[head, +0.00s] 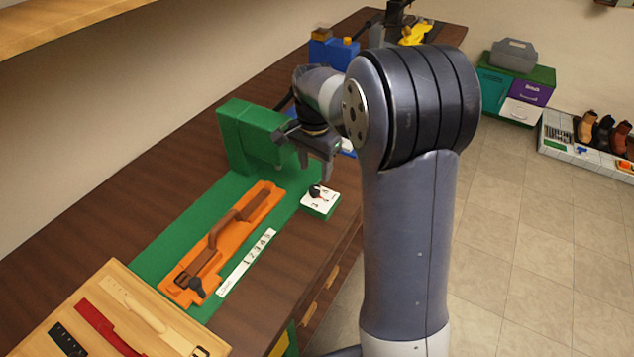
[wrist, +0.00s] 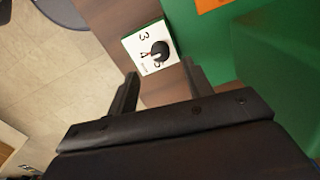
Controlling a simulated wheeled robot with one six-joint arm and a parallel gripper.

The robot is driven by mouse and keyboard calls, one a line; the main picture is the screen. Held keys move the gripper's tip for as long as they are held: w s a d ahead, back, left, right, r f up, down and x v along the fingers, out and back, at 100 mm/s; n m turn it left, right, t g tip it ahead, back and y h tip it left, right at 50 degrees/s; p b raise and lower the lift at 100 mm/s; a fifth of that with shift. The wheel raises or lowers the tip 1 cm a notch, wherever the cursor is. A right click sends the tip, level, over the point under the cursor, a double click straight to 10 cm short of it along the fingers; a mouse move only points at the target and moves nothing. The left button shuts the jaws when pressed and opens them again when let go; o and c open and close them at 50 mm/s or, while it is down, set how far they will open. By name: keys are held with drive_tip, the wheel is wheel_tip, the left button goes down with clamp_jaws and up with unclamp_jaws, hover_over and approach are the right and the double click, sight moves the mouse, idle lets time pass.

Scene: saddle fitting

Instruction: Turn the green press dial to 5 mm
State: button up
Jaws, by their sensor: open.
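The green press (head: 250,138) stands on the bench, and its green body also fills the right side of the wrist view (wrist: 285,70). The dial box (head: 319,203) is a small green block with a white face at the bench's front edge. In the wrist view its white face (wrist: 137,45) shows the numbers 3, 4 and 5 around a black knob (wrist: 159,52). The knob's white pointer mark is too small to read surely. My gripper (wrist: 160,80) is open and empty, with its fingers apart just short of the dial box. In the head view my gripper (head: 318,172) hangs above and behind the dial.
An orange fixture (head: 215,262) holding a brown strap lies on the green base, with a white scale strip (head: 246,262) beside it. A wooden board (head: 120,318) with straps is at the front left. Blue containers (head: 333,52) stand farther back. Bare bench lies right of the strip.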

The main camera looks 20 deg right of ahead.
sight(315, 187)
wheel_tip(315, 187, down, 6)
drive_tip(key=shift+f, duration=0.1)
drive_tip(key=shift+c, duration=0.2)
drive_tip(key=c, duration=1)
drive_tip(key=shift+o, duration=0.2)
drive_tip(key=shift+n, duration=0.5)
drive_tip(key=n, duration=0.5)
drive_tip(key=shift+n, duration=0.3)
drive_tip(key=n, duration=0.5)
drive_tip(key=shift+p, duration=0.3)
drive_tip(key=shift+n, duration=0.4)
